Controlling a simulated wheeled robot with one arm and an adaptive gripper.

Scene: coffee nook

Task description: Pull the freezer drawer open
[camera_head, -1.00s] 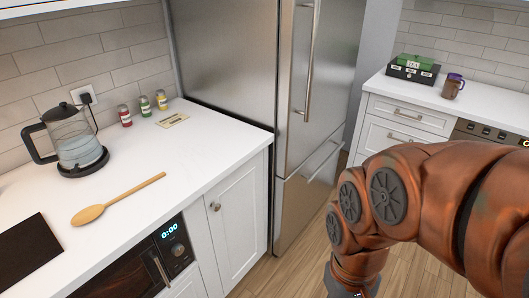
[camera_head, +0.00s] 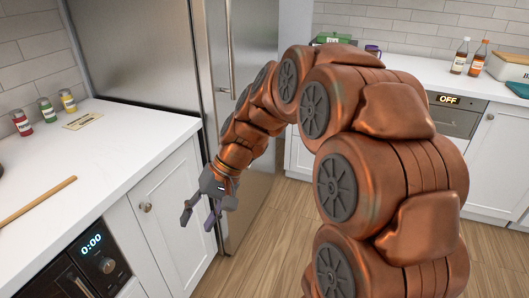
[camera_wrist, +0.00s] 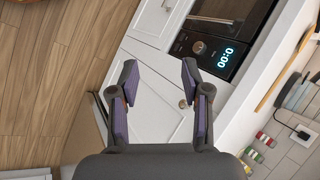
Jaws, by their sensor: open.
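The steel fridge (camera_head: 150,60) stands behind the left counter. Its lower front, the freezer drawer (camera_head: 254,200), shows only in part below and right of my arm, and its handle is hidden behind the arm. I see no gap that tells of an open drawer. My gripper (camera_head: 197,225) is open and empty, pointing down in front of the white cabinet door, left of the drawer front. In the wrist view my gripper (camera_wrist: 158,65) has its fingers wide apart, with the white cabinet door and its knob beyond them.
The left counter (camera_head: 120,135) holds spice jars (camera_head: 45,110), a small card (camera_head: 83,121) and a wooden spoon (camera_head: 38,201). The microwave (camera_head: 97,262) sits below it. The wooden floor (camera_head: 275,260) before the fridge is clear. Another counter with bottles (camera_head: 470,57) lies at the right.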

